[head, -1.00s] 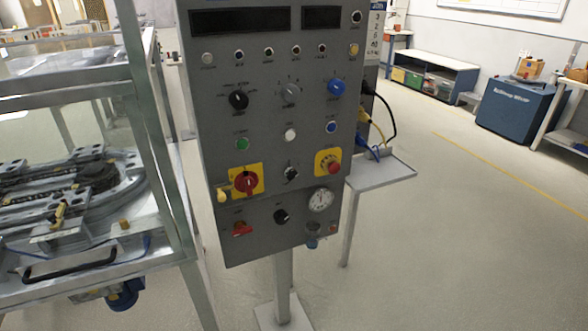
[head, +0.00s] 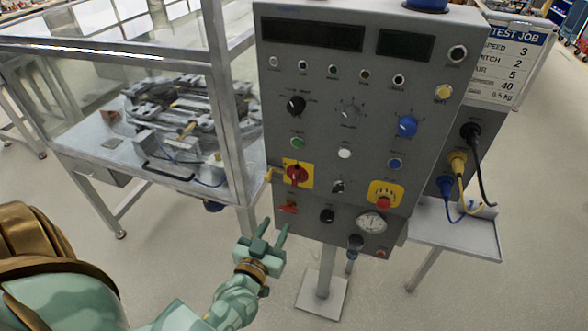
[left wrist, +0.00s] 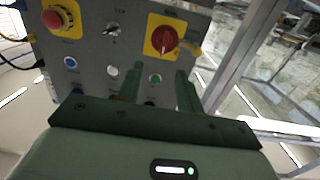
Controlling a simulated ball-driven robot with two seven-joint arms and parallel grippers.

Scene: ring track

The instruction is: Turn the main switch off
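The main switch (head: 297,174) is a red rotary knob on a square yellow plate, at the lower left of the grey control panel (head: 322,105). I cannot tell its exact setting. A small yellow tag or lock (head: 269,174) hangs at the plate's left edge. My left gripper (head: 275,228) is open and empty, in front of and below the switch, apart from the panel. The left wrist view is upside down: the red knob (left wrist: 164,40) shows beyond the two parted green fingers (left wrist: 160,88). My right gripper is not in view.
A red emergency button (head: 384,202) on yellow sits at the panel's lower right. A red lever (head: 288,208) is just below the main switch. A framed machine enclosure (head: 240,120) stands close on the left. Cables and a shelf (head: 455,235) are at the right.

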